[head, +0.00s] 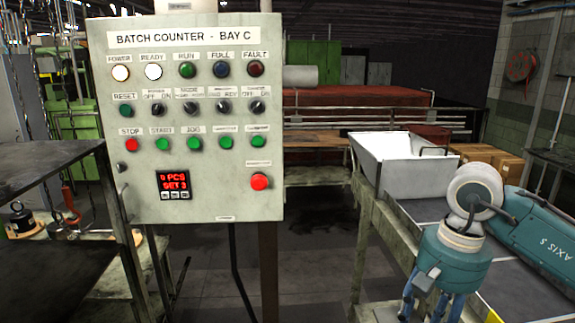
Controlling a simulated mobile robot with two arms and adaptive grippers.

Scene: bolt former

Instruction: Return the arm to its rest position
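My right arm (535,232), teal and white and marked AXIS 5, comes in from the right over the grey bench. Its wrist bends down, and my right gripper (432,306) points downward with blue fingers at the bottom edge. The fingertips are cut off by the frame, so I cannot tell whether it is open or shut. No held object shows. My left arm and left gripper are not in view.
A control cabinet (215,205) marked BATCH COUNTER - BAY C stands at centre left. Its POWER and READY lamps look lit white; a red display (173,184) shows SET 3. A white bin (390,160) sits behind my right gripper. Dark shelves (50,165) stand left. Floor between is open.

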